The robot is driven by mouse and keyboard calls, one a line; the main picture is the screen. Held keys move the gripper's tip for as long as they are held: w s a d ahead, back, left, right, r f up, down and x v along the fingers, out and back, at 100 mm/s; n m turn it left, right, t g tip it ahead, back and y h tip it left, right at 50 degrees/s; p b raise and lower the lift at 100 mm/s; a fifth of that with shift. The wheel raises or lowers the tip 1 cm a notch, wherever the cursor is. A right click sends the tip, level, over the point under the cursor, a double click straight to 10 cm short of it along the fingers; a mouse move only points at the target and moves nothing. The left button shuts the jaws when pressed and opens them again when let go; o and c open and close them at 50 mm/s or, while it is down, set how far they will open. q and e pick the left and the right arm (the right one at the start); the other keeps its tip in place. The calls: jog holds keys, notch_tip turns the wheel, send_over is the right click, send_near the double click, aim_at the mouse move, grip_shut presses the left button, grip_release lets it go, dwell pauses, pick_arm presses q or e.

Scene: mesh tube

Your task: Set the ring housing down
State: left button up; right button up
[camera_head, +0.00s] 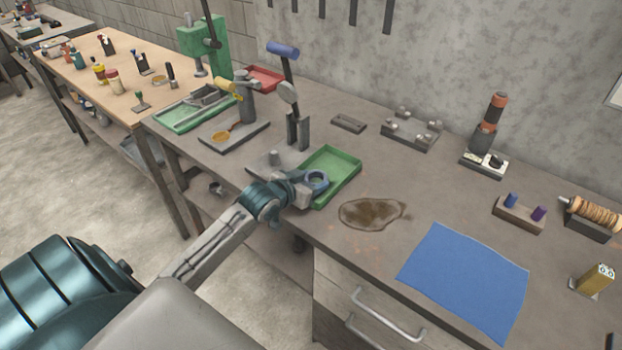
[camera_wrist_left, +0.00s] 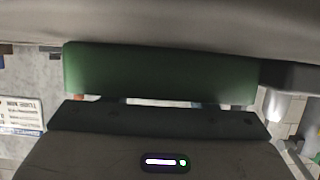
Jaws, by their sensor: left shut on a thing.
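The ring housing (camera_head: 317,179) is a small blue-grey ring with a round opening, in the head view. My left gripper (camera_head: 305,187) is shut on it at the near left side of a green tray (camera_head: 346,161). The ring overlaps the tray's near part in the picture; I cannot tell whether it touches the tray. In the left wrist view a dark green band (camera_wrist_left: 160,72) crosses the middle, and the ring cannot be made out there. My right gripper is not in view.
A brown stain (camera_head: 372,213) and a blue mat (camera_head: 466,281) lie right of the tray. A grey block (camera_head: 411,130) sits farther back. The bench between tray and mat is clear of objects.

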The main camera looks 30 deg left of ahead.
pick_arm(q)
jog(key=o, duration=0.7)
jog(key=shift+f, duration=0.2)
jog(key=o, duration=0.5)
jog(key=shift+r, duration=0.15)
jog(key=v, duration=1.2)
